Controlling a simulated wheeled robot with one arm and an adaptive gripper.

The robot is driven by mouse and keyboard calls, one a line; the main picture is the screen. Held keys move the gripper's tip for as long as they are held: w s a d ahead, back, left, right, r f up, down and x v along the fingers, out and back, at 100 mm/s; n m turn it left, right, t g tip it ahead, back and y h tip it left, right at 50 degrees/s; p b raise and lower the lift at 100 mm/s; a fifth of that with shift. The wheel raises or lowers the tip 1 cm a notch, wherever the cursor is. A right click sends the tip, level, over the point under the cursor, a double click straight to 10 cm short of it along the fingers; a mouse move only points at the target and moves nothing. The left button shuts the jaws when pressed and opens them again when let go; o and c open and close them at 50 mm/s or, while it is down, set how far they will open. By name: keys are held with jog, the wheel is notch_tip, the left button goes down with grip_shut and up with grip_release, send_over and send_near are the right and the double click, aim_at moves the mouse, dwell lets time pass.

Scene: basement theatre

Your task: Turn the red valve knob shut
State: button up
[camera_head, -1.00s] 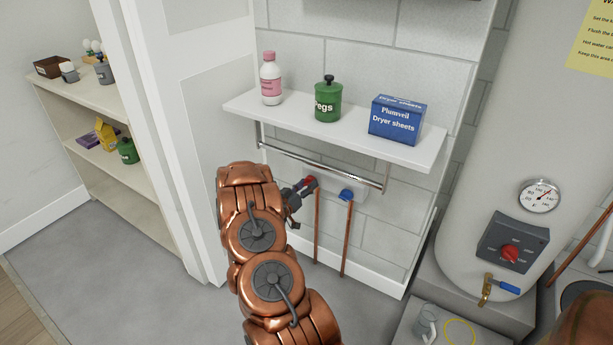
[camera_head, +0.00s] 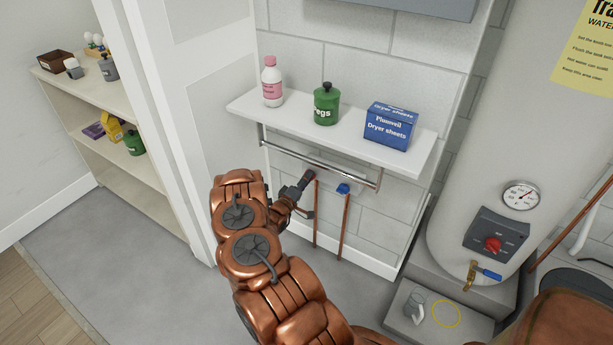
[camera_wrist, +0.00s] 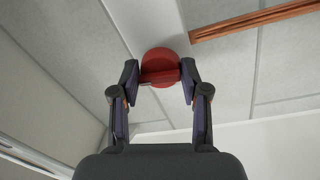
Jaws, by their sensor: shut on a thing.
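The red valve knob (camera_wrist: 160,66) shows in the wrist view as a round red disc with a raised bar, between my two fingertips. My gripper (camera_wrist: 160,76) is shut on it, one finger at each side. In the head view my gripper (camera_head: 305,182) is at the wall under the shelf and rail, at the top of the left copper pipe (camera_head: 316,215). It hides the red knob there.
A blue valve knob (camera_head: 343,188) sits just right, above a second copper pipe (camera_head: 345,228). The metal rail (camera_head: 310,160) and white shelf (camera_head: 350,138), holding a bottle, green jar and blue box, are close above. A water heater (camera_head: 465,150) stands right.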

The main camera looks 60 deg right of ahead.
jog(key=shift+w+n+p, duration=0.1)
jog(key=shift+n+p, duration=0.25)
jog(key=shift+n, duration=0.45)
jog(key=shift+a+f, duration=0.1)
jog(key=o, duration=1.1)
jog(key=a, duration=0.8)
jog(key=a+f, duration=0.1)
jog(key=a, duration=0.3)
jog(key=shift+s, duration=0.3)
